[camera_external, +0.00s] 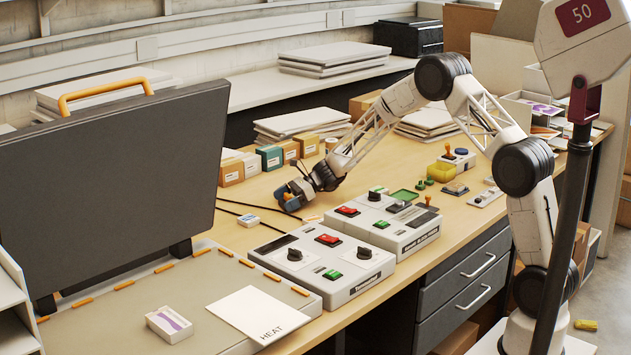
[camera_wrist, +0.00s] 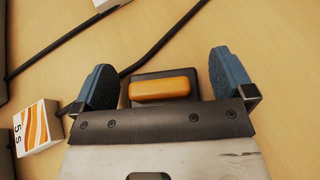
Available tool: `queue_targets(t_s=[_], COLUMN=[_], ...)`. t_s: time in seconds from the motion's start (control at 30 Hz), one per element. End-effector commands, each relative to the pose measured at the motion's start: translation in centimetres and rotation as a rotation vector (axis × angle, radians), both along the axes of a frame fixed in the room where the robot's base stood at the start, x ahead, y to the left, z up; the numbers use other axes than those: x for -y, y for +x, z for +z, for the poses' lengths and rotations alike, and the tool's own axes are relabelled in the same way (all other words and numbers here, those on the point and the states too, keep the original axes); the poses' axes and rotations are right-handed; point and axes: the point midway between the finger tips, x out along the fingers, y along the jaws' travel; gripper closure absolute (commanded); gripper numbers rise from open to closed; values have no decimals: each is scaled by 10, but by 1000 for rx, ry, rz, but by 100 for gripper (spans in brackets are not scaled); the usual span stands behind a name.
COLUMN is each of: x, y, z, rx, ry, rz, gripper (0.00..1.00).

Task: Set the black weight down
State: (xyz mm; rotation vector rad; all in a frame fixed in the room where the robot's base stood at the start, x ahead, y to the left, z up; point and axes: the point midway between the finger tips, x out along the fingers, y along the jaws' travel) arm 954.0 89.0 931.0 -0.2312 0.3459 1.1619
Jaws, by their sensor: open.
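The black weight (camera_wrist: 164,75), a dark block with an orange handle (camera_wrist: 160,89) on top, shows in the wrist view between my fingers. My gripper (camera_wrist: 162,78) is open, with a blue pad on each side of the weight and a visible gap at both sides. In the external view my gripper (camera_external: 291,196) is low over the wooden table, left of the control boxes. The weight is mostly hidden there by the fingers, with only a bit of orange showing. It appears to sit on the table, but its underside is hidden.
A white block marked "5 s" (camera_wrist: 37,127) lies left of my gripper, and black cables (camera_wrist: 165,42) run close by. Two control boxes (camera_external: 322,266) stand in front. Small cartons (camera_external: 231,172) line the back. The laminator's dark raised lid (camera_external: 120,180) is at left.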

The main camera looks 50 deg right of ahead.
Motion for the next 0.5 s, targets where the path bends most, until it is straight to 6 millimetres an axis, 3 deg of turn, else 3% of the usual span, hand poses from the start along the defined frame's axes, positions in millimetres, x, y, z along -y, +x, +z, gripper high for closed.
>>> queue_targets(t_s=[0.23,0.5], x=[0,21], y=[0,-8], z=[4,12], rx=[1,1], ry=[0,0], rz=[0,-2], gripper=[0,0])
